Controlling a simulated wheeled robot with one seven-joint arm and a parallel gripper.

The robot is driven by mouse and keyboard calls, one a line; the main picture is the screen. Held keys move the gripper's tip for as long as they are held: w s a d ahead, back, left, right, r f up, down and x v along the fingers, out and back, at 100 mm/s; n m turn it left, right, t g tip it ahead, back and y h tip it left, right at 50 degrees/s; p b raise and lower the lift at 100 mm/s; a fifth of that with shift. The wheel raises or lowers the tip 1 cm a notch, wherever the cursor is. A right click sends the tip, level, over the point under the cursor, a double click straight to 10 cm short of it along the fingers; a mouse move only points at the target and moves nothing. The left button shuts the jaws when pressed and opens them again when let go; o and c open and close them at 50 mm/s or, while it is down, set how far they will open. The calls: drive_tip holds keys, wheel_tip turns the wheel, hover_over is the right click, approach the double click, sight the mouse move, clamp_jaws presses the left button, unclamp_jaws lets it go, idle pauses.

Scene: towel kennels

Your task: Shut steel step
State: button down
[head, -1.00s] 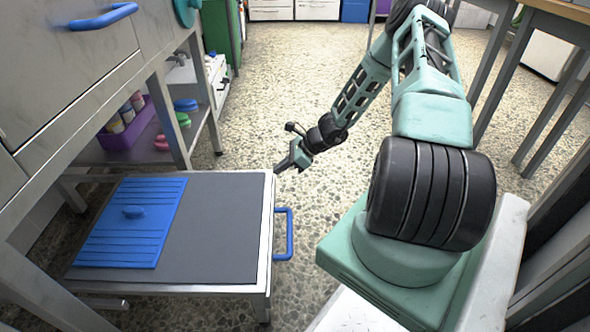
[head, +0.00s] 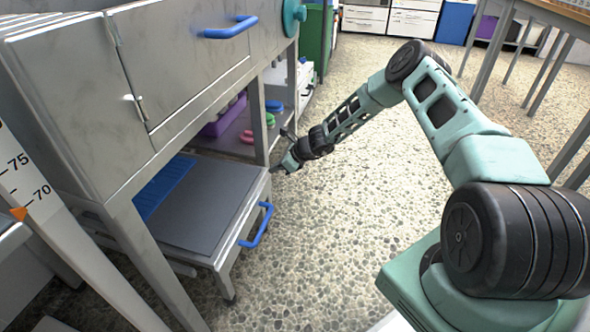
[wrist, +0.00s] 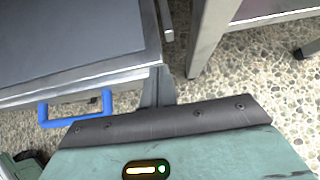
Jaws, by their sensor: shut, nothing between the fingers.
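The steel step (head: 216,200) is a low pull-out platform with a dark grey top, standing partly out from under the steel cabinet. A blue handle (head: 258,226) is on its front edge. A blue ribbed mat (head: 163,186) lies on the top further in, partly hidden by the cabinet. My gripper (head: 283,168) is shut and empty at the step's far front corner. In the wrist view the shut fingers (wrist: 160,85) are right by that corner; I cannot tell whether they touch it. The handle (wrist: 77,108) shows left of them.
The steel cabinet (head: 180,80) stands above the step, with a blue drawer handle (head: 230,27). A purple bin (head: 225,116) sits on a low shelf beyond. The pebbled floor (head: 330,240) is clear right of the step. A tall measuring scale (head: 40,200) stands at left.

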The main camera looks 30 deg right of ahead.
sight(261, 167)
drive_tip(key=w+a, duration=0.2)
drive_tip(key=shift+w+a, duration=0.2)
drive_tip(key=shift+w, duration=0.2)
drive_tip(key=shift+w+a, duration=0.15)
